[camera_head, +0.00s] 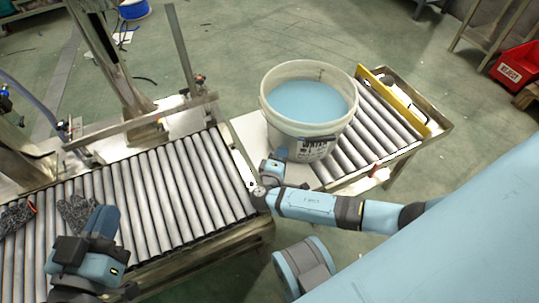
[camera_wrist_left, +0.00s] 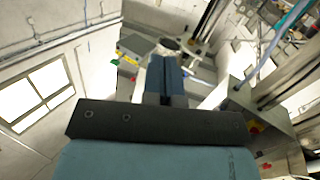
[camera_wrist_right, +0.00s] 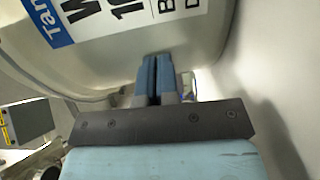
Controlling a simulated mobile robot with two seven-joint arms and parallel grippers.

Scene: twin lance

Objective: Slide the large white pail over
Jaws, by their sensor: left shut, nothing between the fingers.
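The large white pail (camera_head: 318,135) holds light blue contents and stands upright at the inner end of the right roller section. Its printed label side also fills the top of the right wrist view (camera_wrist_right: 150,62).
The left roller conveyor (camera_head: 170,180) is mostly clear, with dark gloves (camera_head: 75,212) at its left. The right roller section (camera_head: 385,125) has free rollers beyond the pail, ending at a yellow bar (camera_head: 395,100). Metal posts stand behind. A red bin (camera_head: 517,68) is far right.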

